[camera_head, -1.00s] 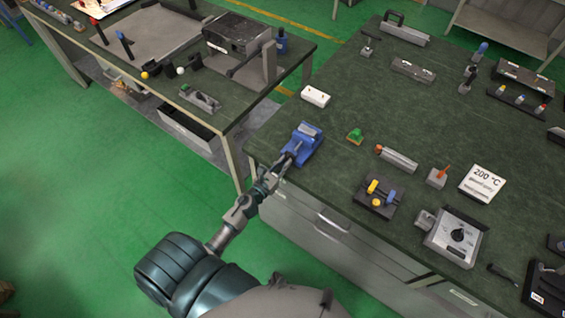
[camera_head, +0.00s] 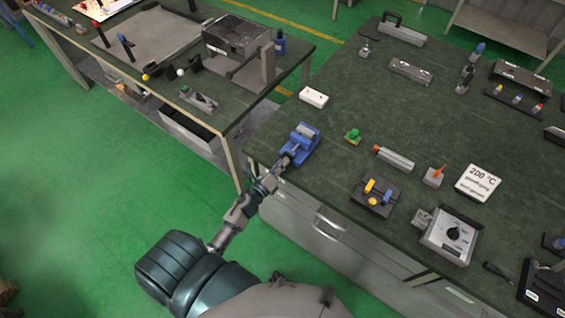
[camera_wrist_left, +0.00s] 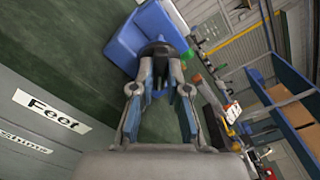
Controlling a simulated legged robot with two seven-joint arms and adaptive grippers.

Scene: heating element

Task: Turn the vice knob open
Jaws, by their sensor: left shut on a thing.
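The blue vice (camera_head: 301,143) sits near the left front edge of the green-topped workbench. It also shows at the top of the left wrist view (camera_wrist_left: 140,32). Its dark knob (camera_wrist_left: 158,56) faces the front edge of the bench. My left gripper (camera_head: 284,162) reaches in from the front left, low over the bench edge. In the left wrist view its two fingers (camera_wrist_left: 160,68) close around the knob from both sides. The fingertips partly hide the knob, so its exact angle is hard to tell. My right gripper is not in view.
A white box (camera_head: 314,97) stands behind the vice and a small green object (camera_head: 352,136) to its right. An orange-tipped cylinder (camera_head: 394,157) and a control box with a dial (camera_head: 451,236) lie further right. Drawers (camera_head: 318,222) are below the bench edge.

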